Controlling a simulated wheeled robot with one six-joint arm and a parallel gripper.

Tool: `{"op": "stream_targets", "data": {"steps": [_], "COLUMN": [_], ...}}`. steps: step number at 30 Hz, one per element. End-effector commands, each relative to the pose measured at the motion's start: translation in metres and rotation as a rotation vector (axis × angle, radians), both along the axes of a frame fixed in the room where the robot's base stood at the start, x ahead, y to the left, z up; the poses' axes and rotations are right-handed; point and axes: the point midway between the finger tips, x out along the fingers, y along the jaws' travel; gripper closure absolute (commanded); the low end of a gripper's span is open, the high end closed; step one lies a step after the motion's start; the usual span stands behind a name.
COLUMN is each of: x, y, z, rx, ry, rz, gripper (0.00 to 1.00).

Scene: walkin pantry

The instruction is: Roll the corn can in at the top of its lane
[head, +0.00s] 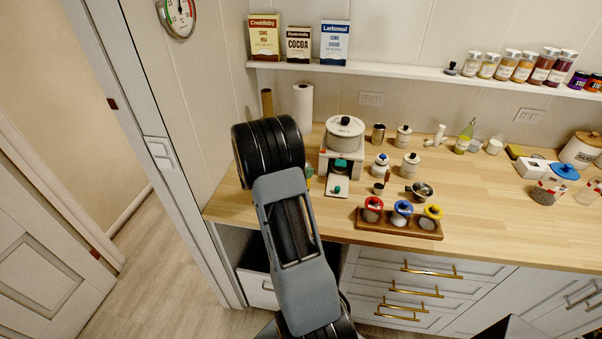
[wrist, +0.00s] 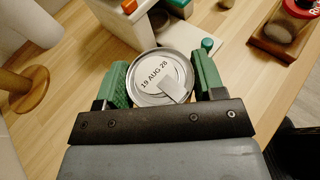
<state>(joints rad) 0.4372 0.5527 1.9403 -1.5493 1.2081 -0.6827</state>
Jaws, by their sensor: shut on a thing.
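In the wrist view my gripper (wrist: 163,85) has its green-padded fingers shut on a metal can (wrist: 160,76). The can's silver end faces the camera, with "19 AUG 28" printed on it and a pull tab; its side label is hidden, so I cannot read whether it is corn. In the head view my arm hides the can and nearly all of the gripper. I cannot pick out a lane for certain. A white stand (head: 340,187) with teal and red parts and a pot (head: 345,134) on top is just right of my arm. A white part of a fixture (wrist: 122,22) shows beyond the can in the wrist view.
A paper towel roll (head: 303,107) stands behind my arm. Several canisters and a wooden tray (head: 384,226) of colour-lidded jars stand right of the stand. A shelf (head: 400,70) with boxes and jars runs above. Some counter (head: 480,215) at the front right is clear.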

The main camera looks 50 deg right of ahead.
Motion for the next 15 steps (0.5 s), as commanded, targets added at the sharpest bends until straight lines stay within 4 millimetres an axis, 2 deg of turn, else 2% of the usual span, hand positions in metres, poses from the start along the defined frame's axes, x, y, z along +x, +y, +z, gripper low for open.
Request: {"op": "stream_targets", "data": {"steps": [2, 9, 15], "x": [0.000, 0.000, 0.000], "y": [-0.001, -0.001, -0.001], "z": [-0.014, -0.025, -0.027], "rx": [0.001, -0.001, -0.001], "ry": [0.006, 0.002, 0.001], "rz": [-0.001, 0.001, 0.000], "gripper": [0.75, 0.75, 0.75]}}
